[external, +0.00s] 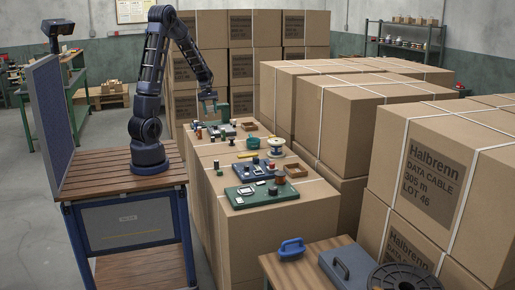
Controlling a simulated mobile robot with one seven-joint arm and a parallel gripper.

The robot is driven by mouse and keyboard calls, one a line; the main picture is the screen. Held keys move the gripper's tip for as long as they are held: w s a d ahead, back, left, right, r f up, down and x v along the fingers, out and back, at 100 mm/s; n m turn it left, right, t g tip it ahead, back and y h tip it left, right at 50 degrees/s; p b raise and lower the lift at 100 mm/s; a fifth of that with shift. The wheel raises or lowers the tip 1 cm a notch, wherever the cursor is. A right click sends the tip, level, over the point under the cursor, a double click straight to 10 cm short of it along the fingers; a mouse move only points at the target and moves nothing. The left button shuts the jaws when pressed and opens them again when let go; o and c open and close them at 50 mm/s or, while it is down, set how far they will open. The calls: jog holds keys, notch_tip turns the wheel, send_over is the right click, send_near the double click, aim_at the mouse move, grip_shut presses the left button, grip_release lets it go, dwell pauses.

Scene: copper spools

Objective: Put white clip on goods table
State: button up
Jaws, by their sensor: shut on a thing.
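My gripper (209,108) is at the end of my arm, over the far end of a row of cartons (243,226) that bears boards and small parts. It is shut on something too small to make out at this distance. I cannot make out a white clip for certain; small pale pieces lie on the green board (243,203) at the near end. No surface is marked as the goods table. A wooden table (290,268) stands at the bottom right.
Tall strapped cartons (335,110) stand close on the right. The wooden table holds a blue-handled thing (291,248), a grey case (348,266) and a dark reel (403,278).

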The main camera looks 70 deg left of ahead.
jog(key=w+d+f+m+g, duration=0.25)
jog(key=w+d+m, duration=0.35)
jog(key=w+d, duration=1.4)
jog(key=w+d+f+m+y, duration=0.1)
jog(key=w+d+f+m, duration=0.15)
jog(key=d, duration=0.55)
jog(key=w+d+f+m+g, duration=0.1)
jog(key=w+d, duration=0.2)
jog(key=d, duration=0.5)
jog(key=w+d+f+m+y, duration=0.1)
jog(key=w+d, duration=0.2)
jog(key=d, duration=0.5)
jog(key=d+f+m, duration=0.2)
jog(key=d+m, duration=0.1)
jog(key=d, duration=1.2)
jog(key=m+g+y, duration=0.2)
jog(key=m, duration=0.4)
send_over(280, 278)
jog(key=w, duration=0.2)
notch_tip(280, 278, down, 9)
notch_tip(280, 278, down, 20)
jog(key=shift+w+r, duration=0.15)
